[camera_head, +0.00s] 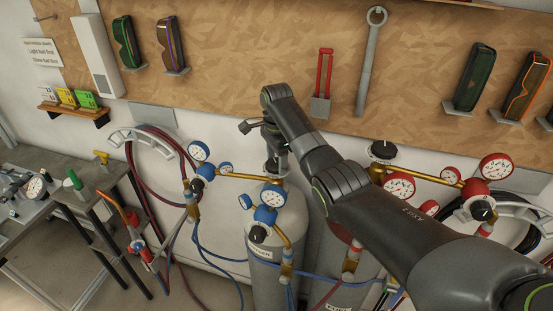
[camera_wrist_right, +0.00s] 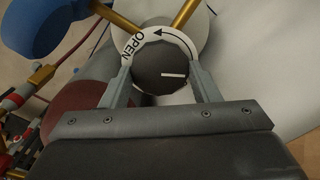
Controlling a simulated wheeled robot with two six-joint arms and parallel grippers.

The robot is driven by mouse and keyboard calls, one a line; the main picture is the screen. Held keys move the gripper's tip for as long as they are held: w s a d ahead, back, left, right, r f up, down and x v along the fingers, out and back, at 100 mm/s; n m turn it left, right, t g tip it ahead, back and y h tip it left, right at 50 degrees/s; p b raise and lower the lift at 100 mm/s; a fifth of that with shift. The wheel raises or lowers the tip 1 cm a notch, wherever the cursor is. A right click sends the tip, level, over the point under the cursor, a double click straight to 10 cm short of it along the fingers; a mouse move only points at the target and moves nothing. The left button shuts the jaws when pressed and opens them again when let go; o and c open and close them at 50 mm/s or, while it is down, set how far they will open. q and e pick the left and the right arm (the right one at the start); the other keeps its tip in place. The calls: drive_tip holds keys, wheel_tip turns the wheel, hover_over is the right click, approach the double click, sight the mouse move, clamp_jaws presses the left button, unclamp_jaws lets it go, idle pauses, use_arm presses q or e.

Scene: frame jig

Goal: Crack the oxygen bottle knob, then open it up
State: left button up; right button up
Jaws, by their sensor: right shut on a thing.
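The oxygen bottle (camera_head: 275,262) is the grey cylinder with blue gauges, standing upright against the wall in the head view. Its dark knob (camera_wrist_right: 162,66) shows in the right wrist view, with a white mark pointing right and a pale ring behind it reading OPEN with a curved arrow. My right gripper (camera_wrist_right: 158,82) is shut on the knob, one finger on each side. In the head view my right gripper (camera_head: 274,150) is above the bottle's top, and the arm hides part of the knob. My left gripper is not in view.
A second bottle (camera_head: 335,245) with red gauges (camera_head: 398,186) stands to the right, partly behind my arm. Blue and red hoses hang around both bottles. A workbench (camera_head: 62,180) is at the left. A wrench (camera_head: 371,62) and goggles hang on the board above.

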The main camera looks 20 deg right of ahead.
drive_tip(key=n, duration=0.7)
drive_tip(key=shift+n, duration=0.4)
drive_tip(key=n, duration=0.4)
drive_tip(key=shift+w, duration=0.1)
drive_tip(key=n, duration=0.4)
drive_tip(key=shift+r, duration=0.1)
drive_tip(key=n, duration=0.7)
drive_tip(key=shift+a, duration=0.15)
drive_tip(key=n, duration=0.6)
drive_tip(key=shift+n, duration=0.4)
drive_tip(key=o, duration=1)
drive_tip(key=shift+a, duration=0.1)
